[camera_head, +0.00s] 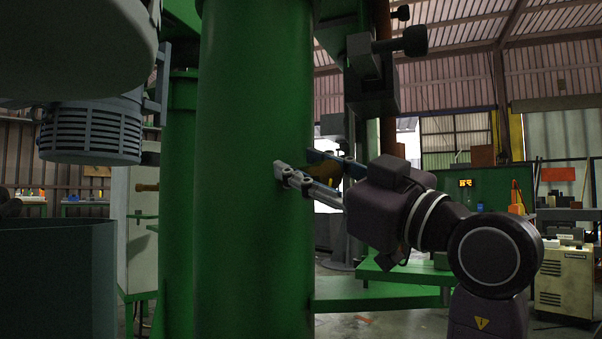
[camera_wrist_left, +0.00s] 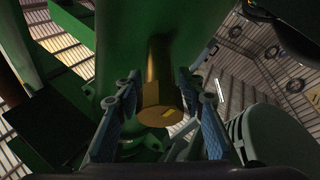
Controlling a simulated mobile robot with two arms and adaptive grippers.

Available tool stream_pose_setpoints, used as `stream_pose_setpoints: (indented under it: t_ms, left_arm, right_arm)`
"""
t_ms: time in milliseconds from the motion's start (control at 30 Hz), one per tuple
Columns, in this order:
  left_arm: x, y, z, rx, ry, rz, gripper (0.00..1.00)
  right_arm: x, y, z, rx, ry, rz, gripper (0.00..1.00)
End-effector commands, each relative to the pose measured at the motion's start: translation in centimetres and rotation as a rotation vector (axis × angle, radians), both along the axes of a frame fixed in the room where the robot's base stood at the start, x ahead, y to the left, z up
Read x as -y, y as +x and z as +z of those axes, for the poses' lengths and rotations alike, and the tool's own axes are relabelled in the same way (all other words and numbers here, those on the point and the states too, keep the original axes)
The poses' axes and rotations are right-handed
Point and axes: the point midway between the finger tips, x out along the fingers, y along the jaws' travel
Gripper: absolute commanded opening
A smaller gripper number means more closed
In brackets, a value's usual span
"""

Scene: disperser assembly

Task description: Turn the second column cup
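The cup is a brass-coloured, round-ended piece (camera_wrist_left: 161,115) on a shaft that comes out of the green column (camera_head: 255,170). In the left wrist view it lies between the two fingers of my left gripper (camera_wrist_left: 158,97). The fingers are open with blue pads, one on each side of the cup, and a gap seems to show on both sides. In the head view my left gripper (camera_head: 300,168) is at the right side of the column, and its fingers and wrist hide most of the cup. My right gripper is in neither view.
A grey vessel (camera_head: 60,275) and a ribbed motor housing (camera_head: 92,132) are at the left. A dark clamp (camera_head: 372,75) is above my gripper. A green beam (camera_head: 375,297) runs right from the column. Benches and a cream cabinet (camera_head: 565,280) stand behind at the right.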

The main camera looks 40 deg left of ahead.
Motion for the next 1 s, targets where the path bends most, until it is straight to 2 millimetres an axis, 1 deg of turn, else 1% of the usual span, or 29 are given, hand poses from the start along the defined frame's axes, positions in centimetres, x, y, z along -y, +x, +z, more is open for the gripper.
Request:
stream_pose_setpoints:
  t_ms: [133,400,700,767,1000]
  left_arm:
    - [-0.90,0.01,0.26,-0.001,0.000,0.001,0.36]
    - [-1.00,0.04,0.39,0.000,0.000,0.000,0.35]
    - [-0.96,0.03,0.36,0.000,-0.001,0.000,0.02]
    - [-0.97,0.03,0.35,0.000,-0.001,0.000,0.00]
    - [-0.95,0.03,0.33,0.000,-0.001,0.000,0.00]
  right_arm:
    - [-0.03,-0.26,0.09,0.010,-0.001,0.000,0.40]
    - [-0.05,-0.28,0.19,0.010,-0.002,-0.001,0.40]
    - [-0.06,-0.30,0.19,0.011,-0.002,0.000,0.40]
    - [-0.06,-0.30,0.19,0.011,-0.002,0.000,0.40]
    - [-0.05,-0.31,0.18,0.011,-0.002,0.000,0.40]
